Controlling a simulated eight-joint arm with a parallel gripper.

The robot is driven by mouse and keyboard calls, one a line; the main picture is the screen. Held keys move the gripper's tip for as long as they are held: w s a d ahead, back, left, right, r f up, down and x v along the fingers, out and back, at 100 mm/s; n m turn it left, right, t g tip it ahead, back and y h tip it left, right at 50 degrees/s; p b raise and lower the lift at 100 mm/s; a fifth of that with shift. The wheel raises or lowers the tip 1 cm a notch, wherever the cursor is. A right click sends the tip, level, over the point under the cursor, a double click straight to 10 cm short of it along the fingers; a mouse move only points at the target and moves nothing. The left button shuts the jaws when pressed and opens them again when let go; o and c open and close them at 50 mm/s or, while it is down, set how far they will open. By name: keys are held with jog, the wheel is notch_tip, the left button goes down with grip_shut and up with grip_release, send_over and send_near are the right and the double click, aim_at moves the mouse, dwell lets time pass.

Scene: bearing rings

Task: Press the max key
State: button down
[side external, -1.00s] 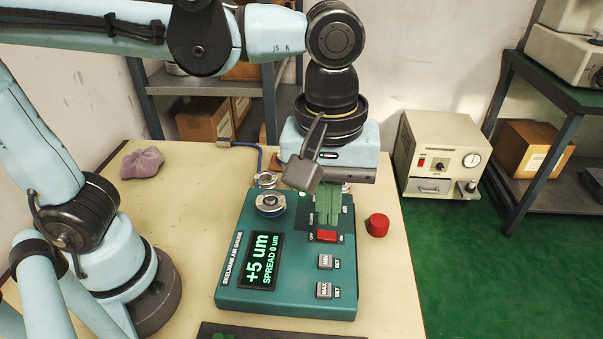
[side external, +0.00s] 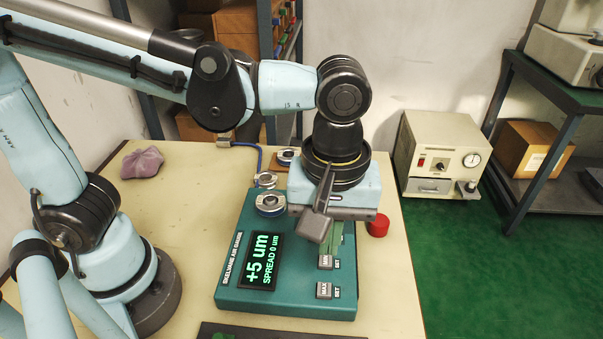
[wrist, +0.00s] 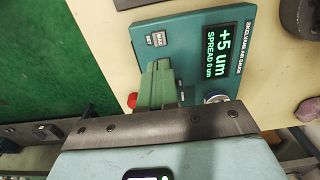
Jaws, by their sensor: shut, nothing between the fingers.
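The grey max key (side external: 324,290) is on the near right part of the teal air gauge (side external: 285,303), with the min key (side external: 325,262) just behind it. My gripper (side external: 334,250) is shut and empty, its green fingers pointing down over the gauge near the min key, behind the max key. In the wrist view my gripper (wrist: 160,66) also covers part of the panel, and the max key (wrist: 153,41) shows beyond the fingertips. The fingers appear apart from the max key. The gauge display (side external: 262,262) reads +5 um, SPREAD 0 um.
A red round cap (side external: 378,226) stands right of the gauge. A metal ring (side external: 270,203) sits at the gauge's back left, with other rings behind. A dark tray (side external: 280,331) lies at the table's front. A purple cloth (side external: 142,162) lies at the left.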

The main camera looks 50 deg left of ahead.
aim_at(325, 288)
jog(key=shift+f, duration=4.65)
jog(key=shift+f, duration=0.15)
jog(key=shift+f, duration=0.7)
notch_tip(325, 288, up, 15)
jog(key=shift+f, duration=0.15)
jog(key=w+a+f+m+t, duration=0.2)
jog(key=a+m+t, duration=0.1)
jog(key=a, duration=0.7)
jog(key=w+a+f+m+t, duration=0.2)
jog(key=a+m+t, duration=0.2)
jog(key=a, duration=0.6)
jog(key=shift+w+a+m, duration=0.15)
jog(key=shift+w+m, duration=0.2)
jog(key=shift+m, duration=0.65)
